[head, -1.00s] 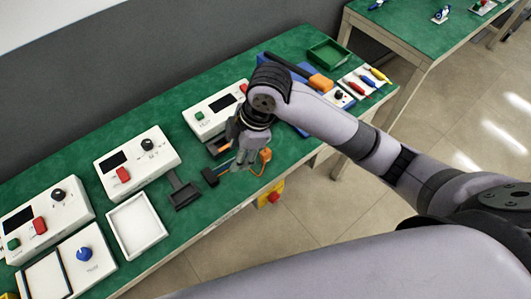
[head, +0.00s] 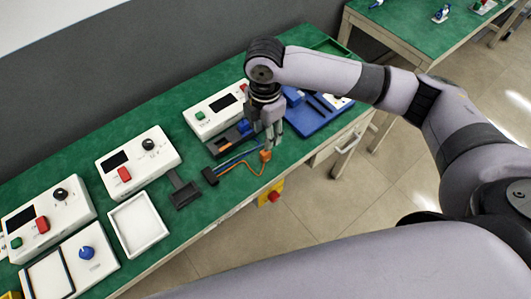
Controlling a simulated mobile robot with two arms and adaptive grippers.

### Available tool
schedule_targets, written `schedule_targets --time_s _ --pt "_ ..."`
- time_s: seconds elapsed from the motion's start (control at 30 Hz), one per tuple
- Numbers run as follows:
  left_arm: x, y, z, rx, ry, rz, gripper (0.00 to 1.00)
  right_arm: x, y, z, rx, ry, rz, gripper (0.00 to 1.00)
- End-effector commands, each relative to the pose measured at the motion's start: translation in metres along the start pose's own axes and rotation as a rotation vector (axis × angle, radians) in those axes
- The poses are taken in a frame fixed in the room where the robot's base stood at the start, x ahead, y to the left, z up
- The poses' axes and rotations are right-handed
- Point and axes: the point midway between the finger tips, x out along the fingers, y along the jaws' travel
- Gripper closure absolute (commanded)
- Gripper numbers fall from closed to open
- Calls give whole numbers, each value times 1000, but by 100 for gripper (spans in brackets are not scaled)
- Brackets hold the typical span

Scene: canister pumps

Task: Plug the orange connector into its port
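The orange connector (head: 265,156) is at the end of an orange cable (head: 246,172) near the front edge of the green bench. My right gripper (head: 273,148) points down just above and beside it, its two fingers looking slightly apart. I cannot make out any grip on the connector. The cable runs back to a small black block (head: 210,176). A blue cable also leaves that block. A dark housing (head: 222,146) with a blue piece (head: 244,126) lies behind, partly hidden by the gripper. I cannot make out the orange port. My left gripper is out of view.
A white console (head: 213,115) stands behind the housing. A blue tray (head: 313,115) is right of the gripper. More consoles (head: 138,160), an empty white tray (head: 138,223) and a dark bracket (head: 185,194) are to the left. A yellow box with a red button (head: 271,194) is below the bench edge.

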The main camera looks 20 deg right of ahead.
Motion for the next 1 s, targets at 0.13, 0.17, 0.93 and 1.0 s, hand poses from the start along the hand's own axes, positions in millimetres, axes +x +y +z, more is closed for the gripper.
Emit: schedule_targets --time_s 0.13,0.17,0.93,1.0 --pt "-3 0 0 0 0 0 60 22 0 0 1 1 -1 60" --pt "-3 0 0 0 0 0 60 25 0 0 1 1 -1 60" --pt "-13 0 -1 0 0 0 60 82 -3 -1 -1 0 2 60" --pt "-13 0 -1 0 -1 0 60 82 -3 -1 -1 0 2 63"
